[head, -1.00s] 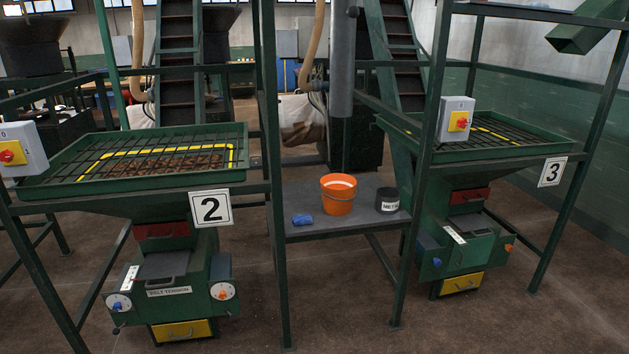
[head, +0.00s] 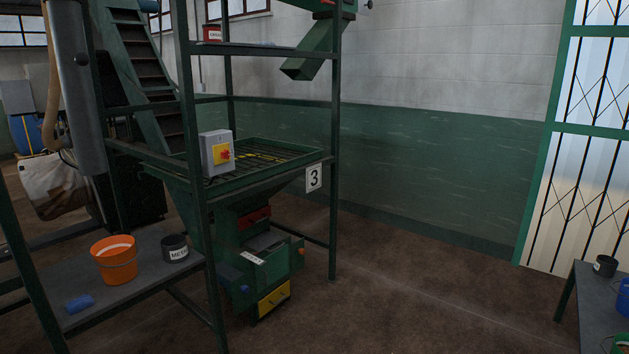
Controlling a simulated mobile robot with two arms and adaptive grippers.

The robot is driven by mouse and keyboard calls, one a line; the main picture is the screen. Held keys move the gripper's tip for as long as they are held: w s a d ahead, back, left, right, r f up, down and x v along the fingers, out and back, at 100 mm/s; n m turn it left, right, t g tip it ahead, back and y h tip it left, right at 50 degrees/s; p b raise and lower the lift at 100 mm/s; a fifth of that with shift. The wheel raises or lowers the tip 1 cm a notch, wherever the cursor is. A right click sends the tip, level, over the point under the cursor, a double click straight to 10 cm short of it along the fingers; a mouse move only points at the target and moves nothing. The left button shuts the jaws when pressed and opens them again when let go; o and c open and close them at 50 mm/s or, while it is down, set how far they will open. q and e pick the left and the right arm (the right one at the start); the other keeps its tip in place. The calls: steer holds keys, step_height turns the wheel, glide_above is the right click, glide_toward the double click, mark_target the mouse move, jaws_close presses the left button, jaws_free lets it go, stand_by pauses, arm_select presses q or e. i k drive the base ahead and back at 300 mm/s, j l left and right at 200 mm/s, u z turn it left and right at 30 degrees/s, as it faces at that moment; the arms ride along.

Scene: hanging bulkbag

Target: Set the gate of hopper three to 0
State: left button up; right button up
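Hopper three (head: 250,173) stands left of centre in the head view, a green gridded hopper in a green frame. Its number plate "3" (head: 314,178) hangs at the right corner. Below the hopper is a red part (head: 255,216), which may be the gate; its setting cannot be read. Under it is a green feeder box (head: 262,268) with a small white label, an orange knob (head: 301,251) and a yellow drawer (head: 273,297). A grey switch box (head: 217,153) with a red knob on yellow is on the front post. Neither gripper is in view.
A grey shelf (head: 140,262) at left holds an orange bucket (head: 115,260), a black "METAL" tub (head: 175,248) and a blue item (head: 80,304). A table (head: 597,310) stands at lower right. The brown floor (head: 420,300) between is clear. A lattice gate (head: 590,150) is at right.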

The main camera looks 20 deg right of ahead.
mark_target(258, 242)
steer(key=z, duration=0.45)
steer(key=i+j+z, duration=0.1)
steer(key=z, duration=0.3)
steer(key=j+z, duration=0.1)
steer(key=z, duration=0.75)
steer(key=j+z, duration=0.15)
steer(key=z, duration=0.3)
steer(key=j+z, duration=0.1)
steer(key=z, duration=0.3)
steer(key=j+z, duration=0.1)
steer(key=z, duration=0.35)
steer(key=u, duration=2.4)
steer(key=i+l, duration=0.35)
steer(key=i, duration=0.1)
